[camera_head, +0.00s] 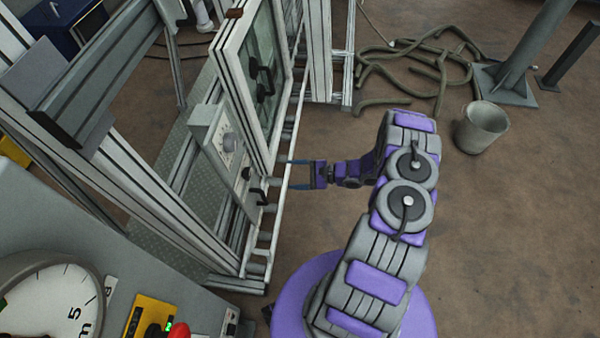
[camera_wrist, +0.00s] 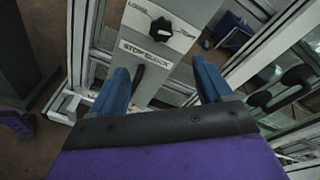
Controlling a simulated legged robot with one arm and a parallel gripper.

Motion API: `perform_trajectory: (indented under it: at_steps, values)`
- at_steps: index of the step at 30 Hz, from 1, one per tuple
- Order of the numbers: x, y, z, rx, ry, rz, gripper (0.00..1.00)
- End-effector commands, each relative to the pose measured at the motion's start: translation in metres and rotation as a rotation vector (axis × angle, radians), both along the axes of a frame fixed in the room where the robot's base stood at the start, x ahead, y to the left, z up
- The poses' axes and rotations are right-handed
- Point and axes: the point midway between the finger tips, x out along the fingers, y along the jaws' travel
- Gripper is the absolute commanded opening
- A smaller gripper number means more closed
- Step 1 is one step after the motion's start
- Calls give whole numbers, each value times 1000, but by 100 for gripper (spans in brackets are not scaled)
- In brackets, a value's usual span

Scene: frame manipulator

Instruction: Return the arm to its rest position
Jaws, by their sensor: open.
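My arm, purple and grey, rises from its round purple base at the bottom of the head view and bends left toward a metal frame. My gripper (camera_head: 291,174) is at its end, with two blue fingers apart and nothing between them. In the wrist view the gripper (camera_wrist: 160,85) points at a grey panel (camera_wrist: 165,55) with a black knob (camera_wrist: 160,27) and a label reading like "STOP BLOCK". The panel also shows in the head view (camera_head: 222,145), just left of the fingertips. I cannot tell whether the fingers touch the frame.
The metal frame (camera_head: 277,230) with a windowed door (camera_head: 254,75) stands close on the left. A grey bucket (camera_head: 482,127), a coiled hose (camera_head: 425,70) and a post base (camera_head: 503,85) lie to the right. The brown floor right of my arm is clear.

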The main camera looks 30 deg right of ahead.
Motion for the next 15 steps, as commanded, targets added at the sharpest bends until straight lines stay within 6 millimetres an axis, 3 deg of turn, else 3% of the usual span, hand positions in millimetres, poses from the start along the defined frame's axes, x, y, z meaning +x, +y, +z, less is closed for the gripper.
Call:
perform_trajectory:
  at_steps: [5, 15]
  values:
    - [-8, -10, 3, 0, 1, -1, 79]
    - [-9, -11, 3, 0, 1, 1, 79]
